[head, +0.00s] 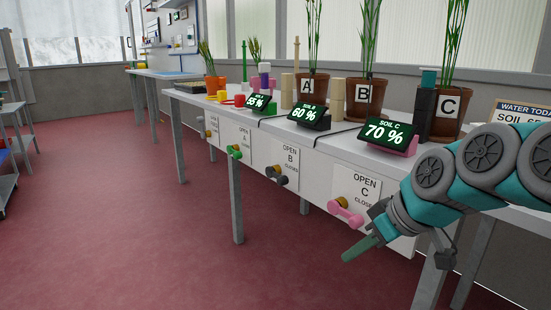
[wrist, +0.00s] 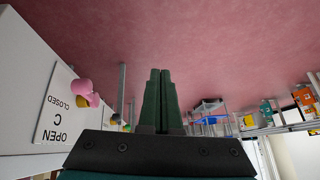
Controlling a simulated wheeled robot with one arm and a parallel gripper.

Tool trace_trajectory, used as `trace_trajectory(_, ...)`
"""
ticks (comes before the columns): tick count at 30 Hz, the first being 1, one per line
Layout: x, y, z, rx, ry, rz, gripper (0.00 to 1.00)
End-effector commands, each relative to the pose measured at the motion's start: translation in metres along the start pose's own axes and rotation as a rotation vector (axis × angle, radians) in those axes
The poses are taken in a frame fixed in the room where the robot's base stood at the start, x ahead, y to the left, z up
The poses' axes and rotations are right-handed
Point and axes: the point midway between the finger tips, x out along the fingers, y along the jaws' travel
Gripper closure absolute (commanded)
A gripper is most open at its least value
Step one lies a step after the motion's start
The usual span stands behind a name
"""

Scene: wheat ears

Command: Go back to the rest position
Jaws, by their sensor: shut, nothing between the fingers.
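My gripper (head: 362,248) is at the lower right of the head view, in front of the bench and beside the panel marked C. Its two green fingers are pressed together with nothing between them. The shut fingers (wrist: 160,75) also show in the middle of the wrist view, pointing out over the red floor. The pink valve handle (head: 346,211) is just left of my gripper in the head view and apart from it. The pink handle (wrist: 84,90) also shows left of the fingers in the wrist view.
The white bench (head: 335,146) bears potted plants marked A (head: 309,88), B (head: 364,98) and C (head: 449,125), with soil displays in front. Green (head: 234,152) and dark (head: 277,174) valve handles stick out from its front. The red floor (head: 120,220) to the left is clear.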

Motion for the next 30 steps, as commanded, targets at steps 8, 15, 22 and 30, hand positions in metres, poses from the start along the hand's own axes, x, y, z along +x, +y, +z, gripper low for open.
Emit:
trace_trajectory(8,0.003,-0.101,0.121,0.304,-0.459,0.094,1.0)
trace_trajectory(15,-0.012,-0.126,0.203,0.557,-0.656,0.22,1.0)
trace_trajectory(22,-0.015,-0.128,0.214,0.598,-0.679,0.242,1.0)
trace_trajectory(30,-0.015,-0.128,0.214,0.598,-0.679,0.242,1.0)
